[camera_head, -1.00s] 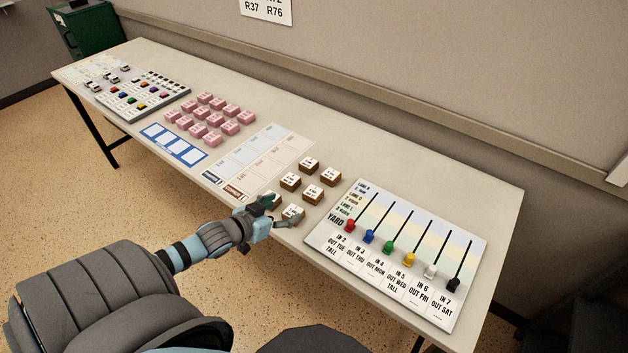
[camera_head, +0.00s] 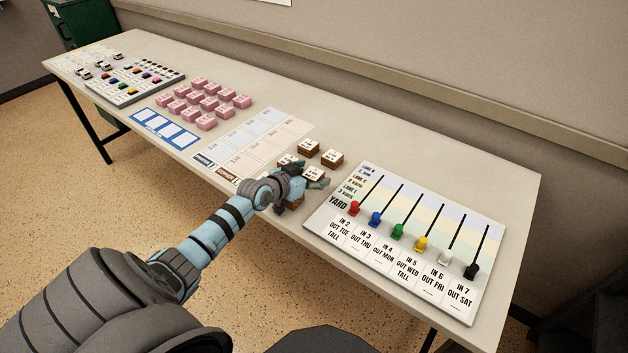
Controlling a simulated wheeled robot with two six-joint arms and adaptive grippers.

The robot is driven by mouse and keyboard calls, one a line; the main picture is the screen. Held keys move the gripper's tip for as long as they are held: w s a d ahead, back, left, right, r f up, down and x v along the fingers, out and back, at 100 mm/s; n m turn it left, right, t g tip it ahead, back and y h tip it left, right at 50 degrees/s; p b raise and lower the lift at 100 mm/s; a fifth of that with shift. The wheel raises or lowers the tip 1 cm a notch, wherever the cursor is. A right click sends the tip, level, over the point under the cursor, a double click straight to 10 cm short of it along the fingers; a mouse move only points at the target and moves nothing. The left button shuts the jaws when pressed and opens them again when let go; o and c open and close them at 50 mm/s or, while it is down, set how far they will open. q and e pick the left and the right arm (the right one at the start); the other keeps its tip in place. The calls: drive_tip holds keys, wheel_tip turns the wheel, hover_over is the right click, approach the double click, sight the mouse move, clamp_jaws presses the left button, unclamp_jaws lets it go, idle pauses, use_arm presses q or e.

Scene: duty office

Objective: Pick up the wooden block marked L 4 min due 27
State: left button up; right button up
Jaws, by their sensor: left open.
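Several small wooden blocks with white, printed tops stand in a cluster near the table's front edge. Visible ones are a back block (camera_head: 309,147), a right block (camera_head: 332,158), a left block (camera_head: 286,160) and a block beside the fingers (camera_head: 310,172). Another block (camera_head: 295,203) shows partly under my left gripper. The print is too small to read, so I cannot tell which is marked L 4 min due 27. My left gripper (camera_head: 318,178) is open, with its fingers over the front of the cluster. It hides part of the front blocks. My right gripper is not in view.
A yard board (camera_head: 315,226) with coloured sliders lies right of the blocks. A printed sheet (camera_head: 270,123), pink blocks (camera_head: 206,122) and a blue-framed card (camera_head: 150,123) lie left. The table (camera_head: 420,147) is clear along its back.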

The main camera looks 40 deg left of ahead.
use_arm(q)
drive_tip(key=shift+s, duration=0.1)
drive_tip(key=c, duration=1.3)
drive_tip(key=shift+r, duration=0.1)
